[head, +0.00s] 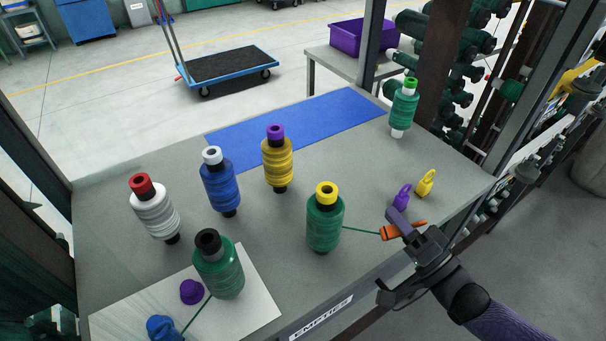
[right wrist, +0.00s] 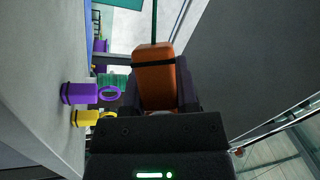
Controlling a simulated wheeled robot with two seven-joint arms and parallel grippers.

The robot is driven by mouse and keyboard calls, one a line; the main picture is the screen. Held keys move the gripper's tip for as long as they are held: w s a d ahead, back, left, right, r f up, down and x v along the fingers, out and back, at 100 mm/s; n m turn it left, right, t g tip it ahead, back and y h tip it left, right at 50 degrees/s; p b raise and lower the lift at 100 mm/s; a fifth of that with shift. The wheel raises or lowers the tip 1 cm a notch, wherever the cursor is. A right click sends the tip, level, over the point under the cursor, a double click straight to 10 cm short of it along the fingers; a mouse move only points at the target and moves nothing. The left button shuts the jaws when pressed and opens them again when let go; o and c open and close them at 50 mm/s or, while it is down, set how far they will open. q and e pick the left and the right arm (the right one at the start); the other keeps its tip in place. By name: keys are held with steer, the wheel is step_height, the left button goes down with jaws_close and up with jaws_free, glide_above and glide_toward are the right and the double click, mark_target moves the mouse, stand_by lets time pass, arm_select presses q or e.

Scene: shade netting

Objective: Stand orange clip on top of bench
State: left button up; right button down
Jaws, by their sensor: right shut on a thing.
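The orange clip (head: 390,232) is between the fingers of my right gripper (head: 405,226), near the bench's front right edge. The right gripper is shut on it. In the right wrist view the clip (right wrist: 155,80) fills the space between the fingers, with a dark band across it. A green thread runs from the clip to a green spool with a yellow top (head: 324,222). The grey bench (head: 375,180) lies under and left of the clip. I cannot tell whether the clip touches the bench top. My left gripper is not in view.
A purple clip (head: 402,197) and a yellow clip (head: 426,183) stand upright just behind the gripper. Several thread spools stand on the bench to the left. A green spool (head: 403,108) stands at the back right. A blue mat (head: 300,128) lies along the back. A post rises behind.

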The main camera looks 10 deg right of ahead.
steer(key=w+a+r+n+g+h+p, duration=0.1)
steer(key=w+r+n+g, duration=0.15)
steer(key=n, duration=0.25)
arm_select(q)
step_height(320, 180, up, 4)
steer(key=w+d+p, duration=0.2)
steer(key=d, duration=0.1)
arm_select(e)
steer(key=n+g+h+b, duration=0.3)
steer(key=n+g, duration=0.1)
steer(key=n, duration=0.3)
glide_above(368, 230)
step_height(368, 230, down, 4)
steer(key=shift+f, duration=0.2)
step_height(368, 230, down, 5)
steer(key=shift+r+b, duration=0.1)
steer(key=shift+b, duration=1)
steer(key=shift+r, duration=0.2)
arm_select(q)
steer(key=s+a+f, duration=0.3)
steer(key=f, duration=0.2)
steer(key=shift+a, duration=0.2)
arm_select(e)
steer(key=shift+f, duration=0.1)
steer(key=shift+c, duration=1.9)
jaws_free()
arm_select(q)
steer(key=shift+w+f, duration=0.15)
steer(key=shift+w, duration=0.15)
